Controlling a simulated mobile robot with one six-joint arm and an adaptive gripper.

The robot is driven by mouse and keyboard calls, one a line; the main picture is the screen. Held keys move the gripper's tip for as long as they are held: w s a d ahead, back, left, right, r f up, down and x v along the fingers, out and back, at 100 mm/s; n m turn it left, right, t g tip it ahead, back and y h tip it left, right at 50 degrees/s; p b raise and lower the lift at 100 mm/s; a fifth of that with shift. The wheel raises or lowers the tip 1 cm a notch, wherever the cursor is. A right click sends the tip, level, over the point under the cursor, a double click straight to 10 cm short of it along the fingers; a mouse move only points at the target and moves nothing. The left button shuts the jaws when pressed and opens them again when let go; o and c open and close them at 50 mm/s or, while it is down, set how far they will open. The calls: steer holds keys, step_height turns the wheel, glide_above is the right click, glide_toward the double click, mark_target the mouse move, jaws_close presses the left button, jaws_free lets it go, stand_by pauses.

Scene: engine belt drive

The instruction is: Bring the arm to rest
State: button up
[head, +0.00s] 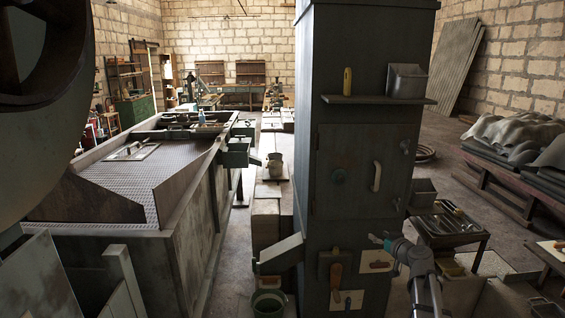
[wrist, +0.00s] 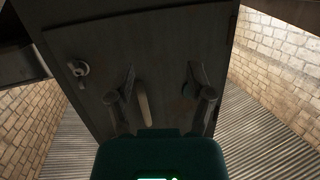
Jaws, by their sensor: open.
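My arm shows at the lower right of the head view, in front of the tall dark cabinet (head: 350,140). My gripper (head: 378,239) is small there and points left, below the cabinet's pale upright handle (head: 376,176). In the wrist view my gripper (wrist: 163,88) is open, its two dark fingers spread wide with nothing held between them. The cabinet door (wrist: 165,45) faces it. The pale handle (wrist: 143,105) shows beside the left finger; I cannot tell the depth between them.
A shelf (head: 375,100) juts from the cabinet, holding a metal box (head: 406,81) and a yellow-handled item (head: 347,81). A chute (head: 281,253) and green bucket (head: 267,302) are at lower left of it. A tool table (head: 448,230) stands right. A big perforated bench (head: 130,185) fills the left.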

steer(key=s+a+f+g, duration=0.95)
steer(key=s+a, duration=0.35)
steer(key=a, duration=0.2)
steer(key=s+a+f+m+g+h, duration=0.1)
steer(key=s+f+m+g+h, duration=0.2)
steer(key=s, duration=1.1)
step_height(320, 180, down, 2)
steer(key=shift+s+f+g+h, duration=0.25)
steer(key=shift+g+h, duration=0.65)
steer(key=shift+g, duration=0.35)
steer(key=shift+a, duration=0.15)
